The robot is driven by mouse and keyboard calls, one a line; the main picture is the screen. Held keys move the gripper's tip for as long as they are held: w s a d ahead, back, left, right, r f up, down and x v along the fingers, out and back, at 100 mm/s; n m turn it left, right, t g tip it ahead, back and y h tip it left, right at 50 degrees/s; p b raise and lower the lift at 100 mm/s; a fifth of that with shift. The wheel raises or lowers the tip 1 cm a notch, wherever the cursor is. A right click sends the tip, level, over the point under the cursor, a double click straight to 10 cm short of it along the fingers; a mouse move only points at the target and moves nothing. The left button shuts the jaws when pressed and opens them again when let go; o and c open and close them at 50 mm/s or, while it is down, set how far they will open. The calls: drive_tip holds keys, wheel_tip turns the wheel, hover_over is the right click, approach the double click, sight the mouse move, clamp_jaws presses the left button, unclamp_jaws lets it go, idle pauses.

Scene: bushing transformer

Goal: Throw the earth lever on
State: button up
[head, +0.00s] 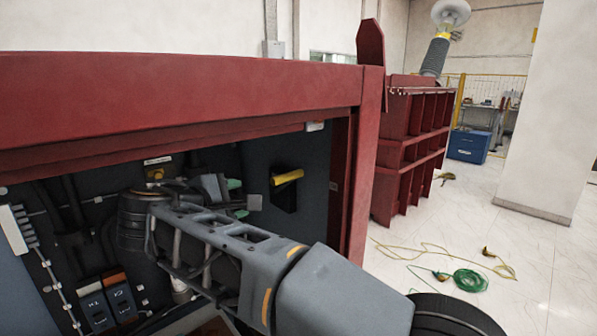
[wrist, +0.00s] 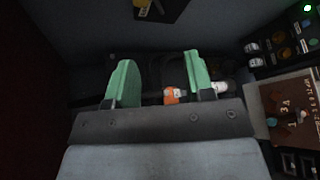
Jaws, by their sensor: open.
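A yellow lever handle (head: 288,177) sticks out of a black mount on the back wall of the cabinet, right of my gripper in the head view. No label on it can be read, so I cannot tell for sure that it is the earth lever. A yellow piece on a dark mount (wrist: 143,8) shows at the top edge of the wrist view and looks like the same lever. My gripper (head: 238,199) is inside the cabinet, partly hidden by my arm. In the wrist view its green fingers (wrist: 160,76) are apart and hold nothing. The lever is beyond them.
The red cabinet frame (head: 180,95) has a top beam and a right post close to my arm. Black and brown-red switches (head: 107,300) sit low left. A dial plate with numbers (wrist: 290,115) is right in the wrist view. Cables (head: 470,280) lie on the floor outside.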

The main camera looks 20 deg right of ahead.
sight(277, 180)
drive_tip(key=shift+h, duration=0.9)
drive_tip(key=p+x, duration=0.1)
drive_tip(key=x, duration=0.3)
drive_tip(key=d+r+p+x, duration=0.1)
drive_tip(key=x, duration=0.4)
drive_tip(key=s+r+p+x, duration=0.1)
drive_tip(key=x, duration=0.4)
drive_tip(key=shift+w+d+r, duration=0.15)
drive_tip(key=shift+d, duration=0.25)
clamp_jaws()
